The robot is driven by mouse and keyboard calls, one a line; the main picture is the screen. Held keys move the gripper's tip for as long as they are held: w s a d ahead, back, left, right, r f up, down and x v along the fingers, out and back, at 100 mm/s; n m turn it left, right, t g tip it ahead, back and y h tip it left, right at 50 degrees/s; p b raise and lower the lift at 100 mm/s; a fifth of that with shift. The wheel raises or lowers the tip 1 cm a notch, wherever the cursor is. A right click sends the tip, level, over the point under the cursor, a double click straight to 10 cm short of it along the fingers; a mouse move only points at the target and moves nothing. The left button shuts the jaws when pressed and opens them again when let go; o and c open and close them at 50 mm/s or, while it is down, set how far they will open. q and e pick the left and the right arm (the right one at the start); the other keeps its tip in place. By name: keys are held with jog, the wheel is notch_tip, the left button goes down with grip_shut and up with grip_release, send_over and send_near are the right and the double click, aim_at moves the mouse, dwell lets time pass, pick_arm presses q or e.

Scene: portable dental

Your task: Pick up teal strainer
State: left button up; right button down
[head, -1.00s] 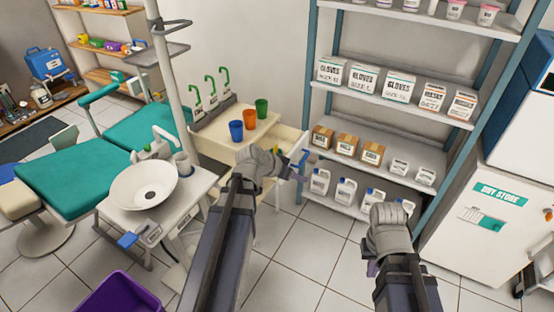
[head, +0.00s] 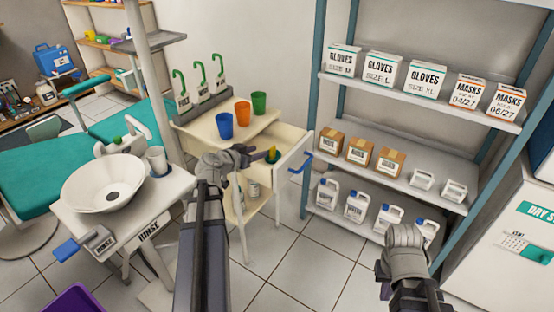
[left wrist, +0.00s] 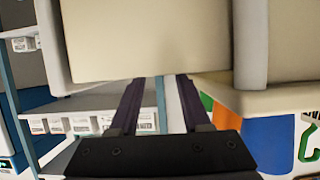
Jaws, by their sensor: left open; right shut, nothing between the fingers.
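A small teal item (head: 272,158), possibly the teal strainer, lies in the open drawer (head: 292,152) of the cream cart, with something yellow sticking up beside it. Its shape is too small to make out. My left gripper (head: 248,158) is open and empty, at the drawer's left side and apart from the teal item. In the left wrist view its two dark fingers (left wrist: 160,100) reach toward cream cart panels, and no teal strainer shows there. My right gripper (head: 405,238) is shut and empty in front of the shelf, far from the drawer; its fingertips are mostly hidden.
Blue (head: 225,126), orange (head: 243,114) and green (head: 259,103) cups stand on the cart top (head: 205,132). A white basin (head: 103,184) is at the left. A stocked shelf rack (head: 400,170) stands right of the drawer. The tiled floor (head: 290,260) between is clear.

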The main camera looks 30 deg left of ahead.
aim_at(272, 147)
pick_arm(q)
jog(key=shift+b+x, duration=0.5)
jog(key=shift+x, duration=0.85)
jog(key=b+x, duration=0.2)
jog(key=x, duration=0.3)
jog(key=shift+w+f, duration=0.1)
jog(key=shift+d, duration=0.1)
grip_shut()
